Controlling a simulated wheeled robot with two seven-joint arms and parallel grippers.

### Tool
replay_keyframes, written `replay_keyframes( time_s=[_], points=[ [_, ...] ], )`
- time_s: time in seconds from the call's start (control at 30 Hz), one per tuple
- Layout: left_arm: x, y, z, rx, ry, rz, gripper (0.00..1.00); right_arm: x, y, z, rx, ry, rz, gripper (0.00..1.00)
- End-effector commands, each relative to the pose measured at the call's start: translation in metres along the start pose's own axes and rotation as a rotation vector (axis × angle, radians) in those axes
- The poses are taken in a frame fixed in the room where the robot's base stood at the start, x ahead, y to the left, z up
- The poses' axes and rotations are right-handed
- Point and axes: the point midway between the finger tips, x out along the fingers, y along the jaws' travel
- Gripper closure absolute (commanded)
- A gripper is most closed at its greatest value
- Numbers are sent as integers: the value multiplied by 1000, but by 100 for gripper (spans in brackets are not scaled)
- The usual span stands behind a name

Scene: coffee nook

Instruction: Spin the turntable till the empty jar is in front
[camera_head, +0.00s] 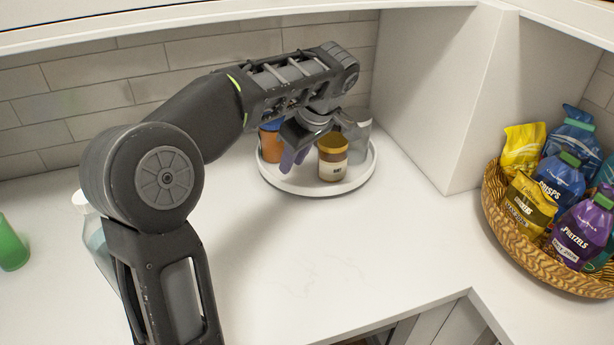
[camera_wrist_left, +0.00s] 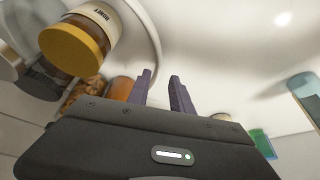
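The white round turntable (camera_head: 345,187) stands on the counter near the back wall; its rim also shows in the left wrist view (camera_wrist_left: 156,35). A gold-lidded honey jar (camera_head: 333,168) is at its front right. A clear greyish jar (camera_head: 362,140), apparently the empty one, is at the right rear, partly hidden by my gripper. An orange jar with a blue lid (camera_head: 271,146) is at the left. A jar of brown pieces (camera_wrist_left: 86,94) shows in the wrist view. My left gripper (camera_head: 289,160) is over the turntable's front left, fingers apart, with nothing visible between them. My right gripper is out of view.
A wicker basket (camera_head: 490,205) of snack bags stands at the right. A green cup (camera_head: 11,248) and a clear bottle (camera_head: 92,235) are at the left, the bottle partly behind my arm. The counter in front of the turntable is clear.

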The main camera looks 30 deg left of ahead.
Motion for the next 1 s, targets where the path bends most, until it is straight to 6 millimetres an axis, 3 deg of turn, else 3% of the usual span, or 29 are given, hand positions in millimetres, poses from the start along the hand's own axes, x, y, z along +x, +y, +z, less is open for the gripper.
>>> replay_keyframes(
  time_s=[0.33,0.5,0.8,1.0],
  points=[
    [8,0,1,2,-1,0,73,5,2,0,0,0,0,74],
    [32,0,2,2,-1,-1,73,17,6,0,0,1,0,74],
    [70,0,0,4,-1,-2,73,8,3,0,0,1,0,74],
    [78,0,0,3,-1,1,73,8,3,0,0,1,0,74]
  ],
)
